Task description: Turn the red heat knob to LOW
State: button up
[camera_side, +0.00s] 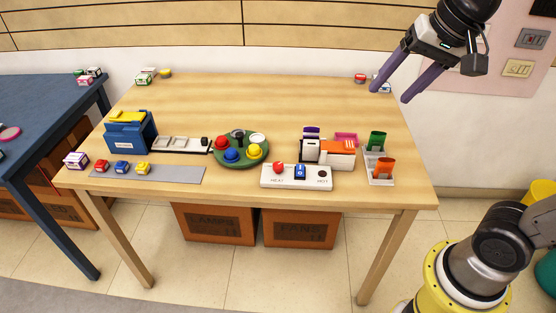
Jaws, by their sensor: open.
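The red heat knob (278,168) sits on the left part of a white control panel (297,184) near the table's front edge. Dark lettering is printed below the knob; its pointer direction is too small to read. A blue switch (300,171) stands beside it on the same panel, and a dark round part is at the panel's right. My gripper (391,93) is open and empty, with two purple fingers pointing down-left above the table's back right corner. It is far from the knob, up and to the right.
A green round board (240,162) with coloured knobs stands left of the panel. An orange and white block (336,154) is just behind the panel. A white holder (379,178) with green and orange pieces stands at the right. The table's back middle is clear.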

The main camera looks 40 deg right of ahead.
jog(key=w+a+m+g, duration=0.1)
jog(key=w+m, duration=0.2)
jog(key=w, duration=0.7)
jog(key=m+g, duration=0.2)
jog(key=g, duration=0.2)
send_over(278, 164)
notch_tip(278, 164, down, 18)
notch_tip(278, 164, down, 14)
jog(key=shift+r, duration=0.25)
grip_shut()
